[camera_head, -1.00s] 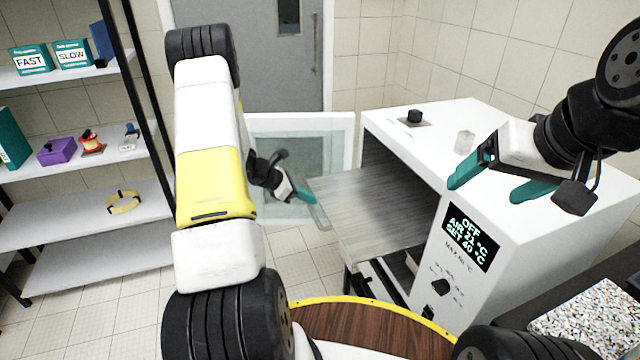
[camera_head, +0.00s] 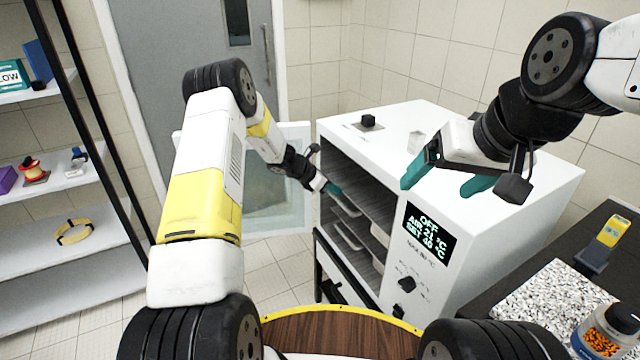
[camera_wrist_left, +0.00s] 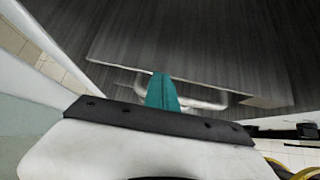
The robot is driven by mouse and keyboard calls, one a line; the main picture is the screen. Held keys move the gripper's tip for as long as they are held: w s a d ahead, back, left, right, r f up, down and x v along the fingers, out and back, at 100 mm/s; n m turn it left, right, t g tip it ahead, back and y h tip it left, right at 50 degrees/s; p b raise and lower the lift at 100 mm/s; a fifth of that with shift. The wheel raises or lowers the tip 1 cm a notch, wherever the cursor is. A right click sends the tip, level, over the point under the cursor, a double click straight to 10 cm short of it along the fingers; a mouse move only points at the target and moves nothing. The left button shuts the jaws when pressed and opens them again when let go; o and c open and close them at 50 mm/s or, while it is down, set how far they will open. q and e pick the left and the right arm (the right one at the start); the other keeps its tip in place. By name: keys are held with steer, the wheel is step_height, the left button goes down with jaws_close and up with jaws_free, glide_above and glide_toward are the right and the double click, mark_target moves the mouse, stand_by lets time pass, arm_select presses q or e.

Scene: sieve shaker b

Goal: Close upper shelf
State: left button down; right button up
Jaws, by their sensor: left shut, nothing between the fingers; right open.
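The white oven (camera_head: 480,195) stands right of centre with its front open. Its glass-paned door (camera_head: 290,190) is swung out to the left. The grey upper shelf (camera_head: 372,196) lies inside the oven, with its looped handle (camera_head: 346,206) at the opening. My left gripper (camera_head: 333,188) is shut and empty at the oven mouth, by that handle. In the left wrist view its teal fingertips (camera_wrist_left: 162,90) overlap a pale handle (camera_wrist_left: 205,100) below a grey shelf panel (camera_wrist_left: 190,45); contact is unclear. My right gripper (camera_head: 440,180) is open and empty above the oven top.
A second handle (camera_head: 350,238) shows lower in the oven. A black knob (camera_head: 368,121) and a clear block (camera_head: 414,141) are on the oven top. A dark bench (camera_head: 600,265) with a bottle (camera_head: 605,335) stands right. A rack (camera_head: 75,265) stands left.

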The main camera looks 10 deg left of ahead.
mark_target(347, 188)
arm_select(q)
steer(key=shift+w+d, duration=0.45)
steer(key=shift+d, duration=0.25)
steer(key=shift+w+d, duration=0.4)
steer(key=shift+d, duration=0.25)
steer(key=shift+s+a+r, duration=0.1)
steer(key=shift+a+r, duration=0.15)
steer(key=shift+r, duration=0.2)
steer(key=v, duration=1)
steer(key=s+r+m+y, duration=0.2)
steer(key=s+r+m, duration=1.1)
steer(key=s+r, duration=0.65)
steer(key=s+a+r+m+y, duration=0.1)
steer(key=s+a+m, duration=0.1)
steer(key=s+m, duration=0.2)
steer(key=s+a+r+m+y, duration=0.1)
steer(key=s+a+r+m, duration=0.1)
steer(key=s, duration=0.9)
steer(key=s+a+r+m+y, duration=0.1)
steer(key=s+a+r+m, duration=0.1)
steer(key=s+a+m, duration=0.2)
steer(key=s+m, duration=0.2)
steer(key=s, duration=0.1)
steer(key=shift+s+r+t+y, duration=0.25)
steer(key=shift+s+t+y, duration=0.1)
steer(key=shift+t+y, duration=0.05)
